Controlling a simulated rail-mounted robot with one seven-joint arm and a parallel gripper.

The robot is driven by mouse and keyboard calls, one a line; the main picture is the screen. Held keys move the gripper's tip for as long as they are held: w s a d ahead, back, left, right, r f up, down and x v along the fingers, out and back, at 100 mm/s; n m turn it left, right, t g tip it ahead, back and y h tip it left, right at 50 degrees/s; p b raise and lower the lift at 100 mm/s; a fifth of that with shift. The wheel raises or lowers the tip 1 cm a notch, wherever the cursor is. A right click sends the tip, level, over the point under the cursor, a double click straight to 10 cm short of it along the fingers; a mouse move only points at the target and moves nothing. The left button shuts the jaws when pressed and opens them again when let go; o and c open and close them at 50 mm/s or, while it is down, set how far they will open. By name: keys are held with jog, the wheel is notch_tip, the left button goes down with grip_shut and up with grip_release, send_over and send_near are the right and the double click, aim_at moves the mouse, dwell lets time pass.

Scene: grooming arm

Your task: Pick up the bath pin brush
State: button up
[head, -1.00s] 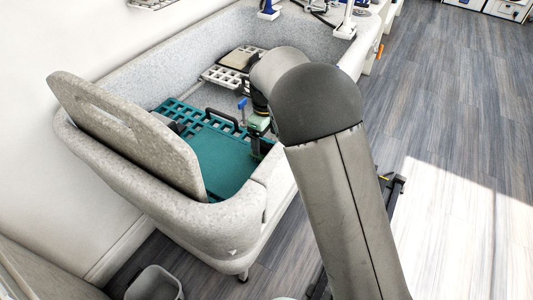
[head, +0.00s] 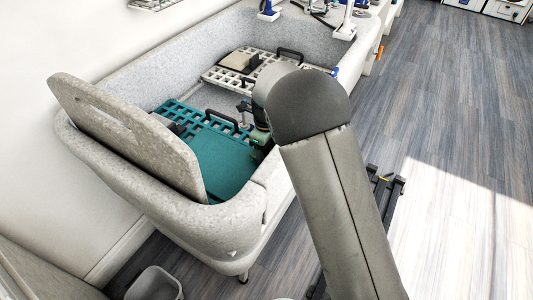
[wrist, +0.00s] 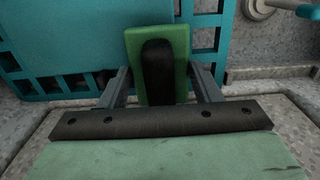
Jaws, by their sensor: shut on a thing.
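The bath pin brush (wrist: 172,33) shows in the wrist view as a green rectangular block with a black rounded part on it. My gripper (wrist: 160,82) is shut on it, with one grey finger on each side. The brush's far face is hidden. In the head view my arm hides most of the gripper, which is low inside the tub by its right wall; I cannot make out the brush clearly there.
The grey speckled tub (head: 100,165) has a raised panel (head: 128,130) on its left side. A teal grate with a solid teal mat (head: 222,163) lies inside, with a black handle (head: 222,119). A pale grate (head: 222,76) holds a beige block (head: 238,62) behind.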

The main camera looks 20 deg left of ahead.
jog(key=shift+r, duration=0.1)
notch_tip(320, 180, up, 10)
jog(key=shift+f, duration=0.1)
dwell(0.3)
jog(key=shift+o, duration=0.9)
jog(key=shift+w+a, duration=0.1)
jog(key=shift+c, duration=0.2)
